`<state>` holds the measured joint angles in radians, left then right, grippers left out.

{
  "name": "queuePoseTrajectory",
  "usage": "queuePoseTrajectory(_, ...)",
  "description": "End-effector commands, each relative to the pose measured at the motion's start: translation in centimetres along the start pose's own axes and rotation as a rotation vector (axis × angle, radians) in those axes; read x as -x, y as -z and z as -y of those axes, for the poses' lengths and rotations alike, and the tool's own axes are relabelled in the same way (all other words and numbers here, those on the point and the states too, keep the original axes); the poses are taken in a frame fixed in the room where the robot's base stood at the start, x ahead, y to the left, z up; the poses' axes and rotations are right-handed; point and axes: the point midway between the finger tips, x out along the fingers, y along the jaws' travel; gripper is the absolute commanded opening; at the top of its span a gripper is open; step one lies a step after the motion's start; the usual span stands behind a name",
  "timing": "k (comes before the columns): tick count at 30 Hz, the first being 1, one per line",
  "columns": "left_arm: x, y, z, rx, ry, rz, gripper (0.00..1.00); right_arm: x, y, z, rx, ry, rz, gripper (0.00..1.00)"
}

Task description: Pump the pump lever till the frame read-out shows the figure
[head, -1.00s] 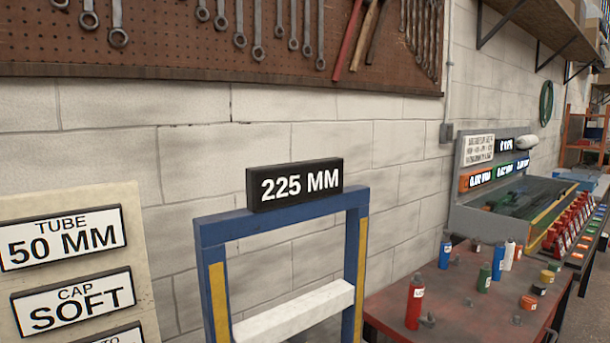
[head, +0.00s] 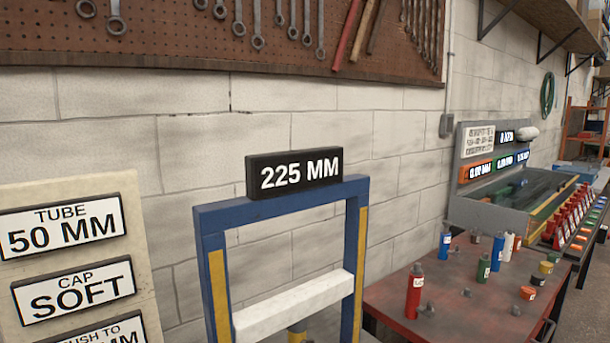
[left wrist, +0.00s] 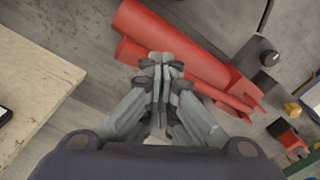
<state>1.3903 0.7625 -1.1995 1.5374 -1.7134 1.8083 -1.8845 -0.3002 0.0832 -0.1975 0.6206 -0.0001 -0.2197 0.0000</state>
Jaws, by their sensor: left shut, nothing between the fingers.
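The frame read-out (head: 294,172) is a black sign showing "225 MM" on top of a blue frame (head: 270,210) with yellow strips. A white crossbar (head: 294,305) spans the frame's uprights. In the left wrist view, a red part (left wrist: 180,55) made of long parallel bars with a forked end lies beyond my fingers; I cannot tell whether it is the pump lever. My left gripper (left wrist: 158,65) is shut and empty, its fingertips overlapping the red part in the picture. Whether they touch it is unclear. My right gripper is in neither view.
A board (head: 28,195) at the left carries plates reading "TUBE 50 MM" and "CAP SOFT", and a third cut off below. A red-topped table (head: 455,315) with several bottles stands at the right. A pegboard (head: 200,50) of tools hangs behind.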

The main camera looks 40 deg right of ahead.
Motion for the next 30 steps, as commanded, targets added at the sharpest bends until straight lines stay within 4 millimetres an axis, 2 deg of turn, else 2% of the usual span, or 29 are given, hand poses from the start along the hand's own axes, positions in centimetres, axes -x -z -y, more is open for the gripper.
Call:
queuePoseTrajectory(1,-1.2,0.0,0.1,0.000,0.003,0.002,0.00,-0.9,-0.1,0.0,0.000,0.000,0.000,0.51)
queuePoseTrajectory(12,-5.3,0.0,0.1,0.000,0.004,0.002,0.00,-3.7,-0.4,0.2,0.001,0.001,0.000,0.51)
queuePoseTrajectory(18,-7.6,0.0,0.1,0.001,0.004,0.002,0.00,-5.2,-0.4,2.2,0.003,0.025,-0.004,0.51)
queuePoseTrajectory(20,-8.3,-0.1,0.1,0.001,0.004,0.002,0.00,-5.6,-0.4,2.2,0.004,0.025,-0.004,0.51)
queuePoseTrajectory(26,-7.1,0.0,0.1,0.001,0.003,0.001,0.00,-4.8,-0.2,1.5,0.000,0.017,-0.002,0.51)
queuePoseTrajectory(30,-5.2,0.0,0.1,0.001,0.002,0.000,0.00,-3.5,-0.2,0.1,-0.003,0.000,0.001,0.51)
